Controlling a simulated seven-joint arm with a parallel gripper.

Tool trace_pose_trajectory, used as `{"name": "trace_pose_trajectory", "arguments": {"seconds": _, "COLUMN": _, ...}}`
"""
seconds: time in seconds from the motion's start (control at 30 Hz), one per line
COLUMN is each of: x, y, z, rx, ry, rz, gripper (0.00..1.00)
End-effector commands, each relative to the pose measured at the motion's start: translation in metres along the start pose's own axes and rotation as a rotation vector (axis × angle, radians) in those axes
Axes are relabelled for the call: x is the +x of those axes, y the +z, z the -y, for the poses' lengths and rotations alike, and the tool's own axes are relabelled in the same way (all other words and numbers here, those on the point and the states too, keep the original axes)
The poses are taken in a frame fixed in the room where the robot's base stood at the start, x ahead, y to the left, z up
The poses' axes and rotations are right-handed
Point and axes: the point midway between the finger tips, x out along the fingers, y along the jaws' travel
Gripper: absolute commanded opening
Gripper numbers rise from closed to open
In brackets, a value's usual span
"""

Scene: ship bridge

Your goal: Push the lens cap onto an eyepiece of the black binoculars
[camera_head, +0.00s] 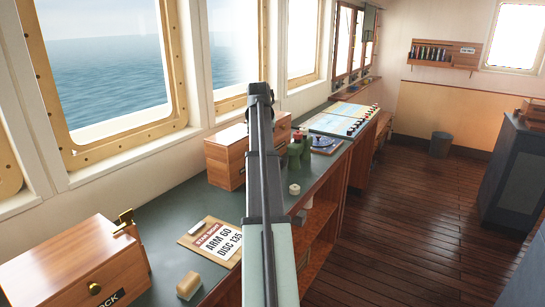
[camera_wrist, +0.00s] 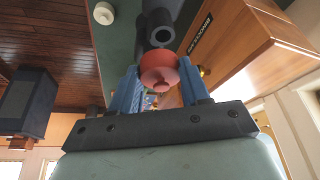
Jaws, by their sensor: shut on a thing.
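My gripper (camera_wrist: 159,66) shows in the wrist view, its two blue fingers shut on the red lens cap (camera_wrist: 160,74). The cap is round with a small knob facing the camera. Just beyond it is a dark tube, an eyepiece of the black binoculars (camera_wrist: 162,18), with its round open end facing me. The cap overlaps the lower edge of that end in the picture; I cannot tell whether they touch. The rest of the binoculars is largely out of frame. In the head view my arm hides the gripper, the cap and most or all of the black binoculars.
Green binoculars (camera_head: 304,146) stand on the counter (camera_head: 180,214) right of my arm. A small white round thing (camera_head: 294,189) lies nearer. A wooden box (camera_head: 224,162) is behind my arm, a locked box (camera_head: 80,265) at front left, a sign board (camera_head: 196,240) between.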

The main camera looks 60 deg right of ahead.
Motion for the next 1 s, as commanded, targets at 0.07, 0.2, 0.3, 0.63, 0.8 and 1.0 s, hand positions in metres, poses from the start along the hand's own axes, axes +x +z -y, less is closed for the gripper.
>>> {"name": "trace_pose_trajectory", "arguments": {"seconds": 0.07, "x": -0.006, "y": -0.006, "z": 0.006, "rx": -0.002, "ry": 0.0, "rz": 0.0, "gripper": 0.18}}
{"name": "trace_pose_trajectory", "arguments": {"seconds": 0.2, "x": -0.008, "y": -0.007, "z": 0.009, "rx": -0.001, "ry": 0.001, "rz": 0.001, "gripper": 0.18}}
{"name": "trace_pose_trajectory", "arguments": {"seconds": 0.3, "x": -0.006, "y": -0.005, "z": 0.009, "rx": -0.001, "ry": 0.001, "rz": 0.002, "gripper": 0.18}}
{"name": "trace_pose_trajectory", "arguments": {"seconds": 0.63, "x": 0.013, "y": 0.003, "z": 0.008, "rx": -0.001, "ry": 0.001, "rz": 0.001, "gripper": 0.18}}
{"name": "trace_pose_trajectory", "arguments": {"seconds": 0.8, "x": 0.025, "y": 0.008, "z": 0.008, "rx": 0.0, "ry": 0.0, "rz": 0.002, "gripper": 0.18}}
{"name": "trace_pose_trajectory", "arguments": {"seconds": 1.0, "x": 0.037, "y": 0.012, "z": 0.008, "rx": -0.001, "ry": 0.001, "rz": 0.001, "gripper": 0.18}}
